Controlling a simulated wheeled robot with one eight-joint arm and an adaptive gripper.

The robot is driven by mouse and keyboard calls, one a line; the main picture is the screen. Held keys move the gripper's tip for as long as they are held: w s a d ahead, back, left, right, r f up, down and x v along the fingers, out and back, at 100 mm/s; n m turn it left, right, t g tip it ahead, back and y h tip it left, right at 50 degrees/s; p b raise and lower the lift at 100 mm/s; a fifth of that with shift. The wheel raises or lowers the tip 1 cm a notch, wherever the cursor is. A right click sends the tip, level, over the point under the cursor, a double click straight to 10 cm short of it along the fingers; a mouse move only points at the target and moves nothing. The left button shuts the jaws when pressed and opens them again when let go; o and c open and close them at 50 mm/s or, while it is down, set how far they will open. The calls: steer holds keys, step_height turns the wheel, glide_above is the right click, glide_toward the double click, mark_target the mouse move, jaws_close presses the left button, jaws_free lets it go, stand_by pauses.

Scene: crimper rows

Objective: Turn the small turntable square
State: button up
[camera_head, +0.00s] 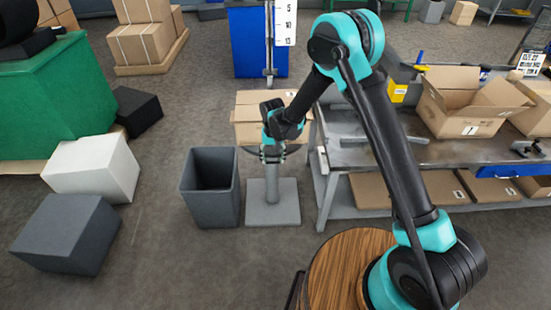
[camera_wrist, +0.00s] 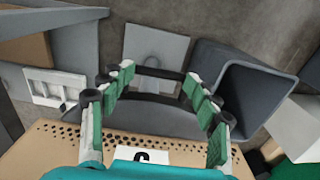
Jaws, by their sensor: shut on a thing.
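The small turntable shows in the wrist view as a dark grey curved part (camera_wrist: 155,118) between the fingers. A black bar crosses between the fingertips there. In the head view it is mostly hidden by my gripper (camera_head: 270,155), above a grey post on a square base plate (camera_head: 285,212). In the wrist view my gripper (camera_wrist: 158,85) has its green-padded fingers on both sides of the turntable, shut on it; the exact contact is unclear. A tan perforated panel (camera_wrist: 70,140) with a white label lies close below. Whether the turntable is square cannot be told.
A dark open bin (camera_head: 210,190) stands left of the post. A workbench (camera_head: 370,155) with cardboard boxes is close on the right. A cardboard box (camera_head: 248,113) shows behind my gripper. White (camera_head: 95,167) and grey blocks (camera_head: 70,232) lie left. Floor in front is clear.

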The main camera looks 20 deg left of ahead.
steer(key=shift+f, duration=0.2)
steer(key=o, duration=1.8)
steer(key=shift+w+a, duration=0.1)
steer(key=shift+r, duration=0.1)
step_height(320, 180, up, 12)
